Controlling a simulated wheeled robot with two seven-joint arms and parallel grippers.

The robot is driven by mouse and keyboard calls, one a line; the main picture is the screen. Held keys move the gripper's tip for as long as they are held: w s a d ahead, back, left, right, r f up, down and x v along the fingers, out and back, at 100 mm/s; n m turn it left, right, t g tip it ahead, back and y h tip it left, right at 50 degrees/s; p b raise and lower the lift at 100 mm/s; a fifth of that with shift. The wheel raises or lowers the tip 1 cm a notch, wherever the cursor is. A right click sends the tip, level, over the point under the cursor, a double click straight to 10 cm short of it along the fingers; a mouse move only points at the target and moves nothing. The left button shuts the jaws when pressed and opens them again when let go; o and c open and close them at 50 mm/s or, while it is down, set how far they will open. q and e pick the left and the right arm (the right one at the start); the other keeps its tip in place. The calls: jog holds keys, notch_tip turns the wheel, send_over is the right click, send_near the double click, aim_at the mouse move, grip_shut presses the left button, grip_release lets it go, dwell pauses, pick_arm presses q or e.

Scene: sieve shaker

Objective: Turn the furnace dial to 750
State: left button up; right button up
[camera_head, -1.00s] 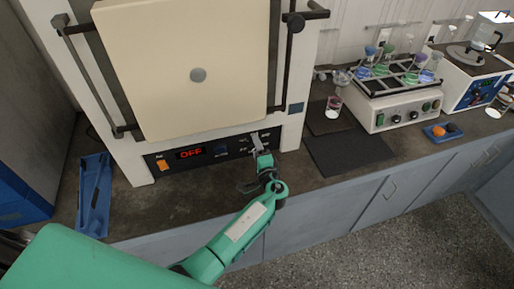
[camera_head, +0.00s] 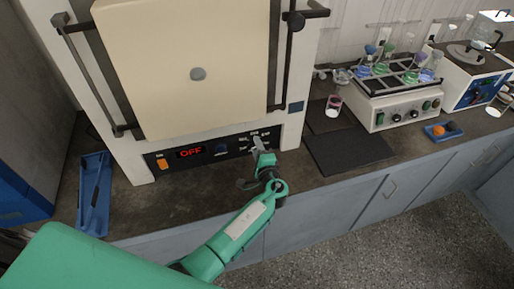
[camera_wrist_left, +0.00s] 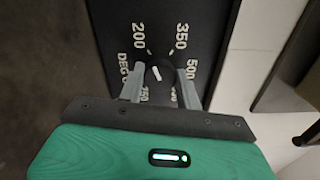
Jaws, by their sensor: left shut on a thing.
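The furnace (camera_head: 285,165) stands at the back left with its cream door shut. Its dark control panel (camera_head: 205,160) has a red display reading OFF. My left gripper (camera_head: 260,147) is at the panel's right part, shut on the furnace dial. In the left wrist view, my left gripper (camera_wrist_left: 158,82) has one finger on each side of the dial (camera_wrist_left: 157,72). The dial's short white mark is slanted. The labels 200, 350 and 500 show around it, with DEG C to the left. Lower labels are partly hidden by the fingers. My right gripper is not in view.
A blue tray (camera_head: 105,212) lies left of the furnace. A dark mat (camera_head: 350,151) is to the right, near a small beaker (camera_head: 333,106) and a white machine (camera_head: 398,112) carrying flasks. The counter before the furnace is mostly clear.

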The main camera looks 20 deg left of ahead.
pick_arm(q)
jog(key=m, duration=0.4)
jog(key=shift+m+p, duration=0.3)
jog(key=shift+p, duration=0.1)
jog(key=m+p, duration=0.2)
jog(key=m, duration=0.3)
jog(key=m+p, duration=0.3)
jog(key=m, duration=0.3)
jog(key=shift+r+m+p, duration=0.1)
jog(key=shift+m+p, duration=0.2)
jog(key=shift+m, duration=0.1)
jog(key=m+p, duration=0.3)
jog(key=m, duration=0.2)
jog(key=m+p, duration=0.3)
jog(key=m, duration=0.2)
jog(key=shift+m, duration=0.4)
jog(key=m+p, duration=0.2)
jog(key=m, duration=0.3)
jog(key=shift+p, duration=0.35)
jog(key=m+p, duration=0.1)
jog(key=m, duration=0.4)
jog(key=shift+m+p, duration=0.4)
jog(key=m, duration=0.4)
jog(key=shift+m+p, duration=0.3)
jog(key=shift+m, duration=0.1)
jog(key=shift+f, duration=0.2)
